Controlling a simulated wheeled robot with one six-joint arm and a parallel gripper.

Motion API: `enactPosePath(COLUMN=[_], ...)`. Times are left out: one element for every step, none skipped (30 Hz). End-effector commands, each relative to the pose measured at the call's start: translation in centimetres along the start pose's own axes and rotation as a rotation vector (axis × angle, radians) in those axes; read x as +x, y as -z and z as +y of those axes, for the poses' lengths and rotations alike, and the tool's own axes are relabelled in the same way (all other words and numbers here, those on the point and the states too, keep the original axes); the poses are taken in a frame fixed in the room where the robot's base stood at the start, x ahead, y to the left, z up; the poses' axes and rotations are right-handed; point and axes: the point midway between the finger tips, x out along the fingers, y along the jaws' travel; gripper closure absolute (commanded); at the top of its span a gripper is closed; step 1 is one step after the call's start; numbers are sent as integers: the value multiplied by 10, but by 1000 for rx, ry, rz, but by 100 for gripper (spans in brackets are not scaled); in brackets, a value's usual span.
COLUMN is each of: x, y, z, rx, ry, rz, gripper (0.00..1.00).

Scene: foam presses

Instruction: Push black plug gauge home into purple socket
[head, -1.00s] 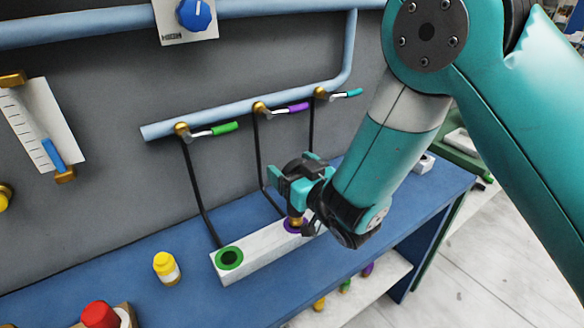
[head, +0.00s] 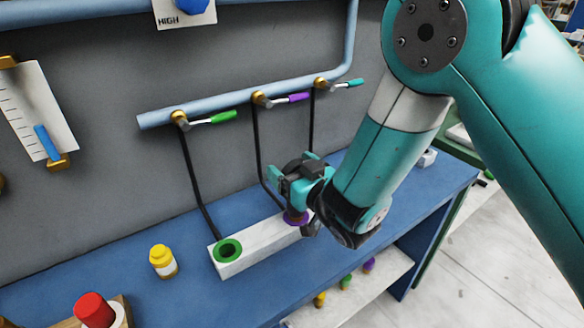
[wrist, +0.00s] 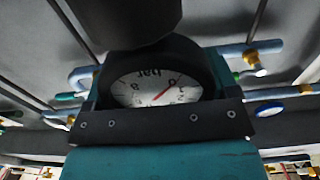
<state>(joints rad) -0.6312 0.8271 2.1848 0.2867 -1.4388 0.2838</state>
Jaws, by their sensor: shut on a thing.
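The black plug gauge (head: 302,168) is held upright in my gripper (head: 291,188) over the right part of the white block. Its round dial, marked "bar" with a red needle, fills the middle of the wrist view (wrist: 155,90). The purple socket (head: 295,219) is a purple ring in the white block (head: 262,240), directly below the gauge. The gauge's lower end meets the ring, with hardly any brass stem showing above it. How deep it sits is hidden by my gripper. My gripper is shut on the gauge.
A green socket (head: 228,250) is empty at the block's left end. A yellow-capped bottle (head: 163,262) and a red knob (head: 95,310) stand on the blue bench (head: 200,295) to the left. Green, purple and teal valve levers line the pipe (head: 220,107) behind.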

Motion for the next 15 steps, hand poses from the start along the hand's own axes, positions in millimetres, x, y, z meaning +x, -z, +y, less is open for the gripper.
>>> enactPosePath(x=[0,0,0,0,0,0,0,0,0,0,0,0,0,0,0], y=[-2,-2,-4,-4,-5,-6,-7,-7,-8,-9,-10,-11,-12,-10,-10], z=[0,0,0,0,0,0,0,0,0,0,0,0,0,0,0], rx=[0,0,0,0,0,0,0,0,0,0,0,0,0,0,0], ry=[0,0,0,0,0,0,0,0,0,0,0,0,0,0,0], rz=[2,2,2,2,2,2,2,2,2,2,2,2,2,3,2], gripper=[97,97,97,97,97,97,97,97,97,97,97,97,97,15,6])
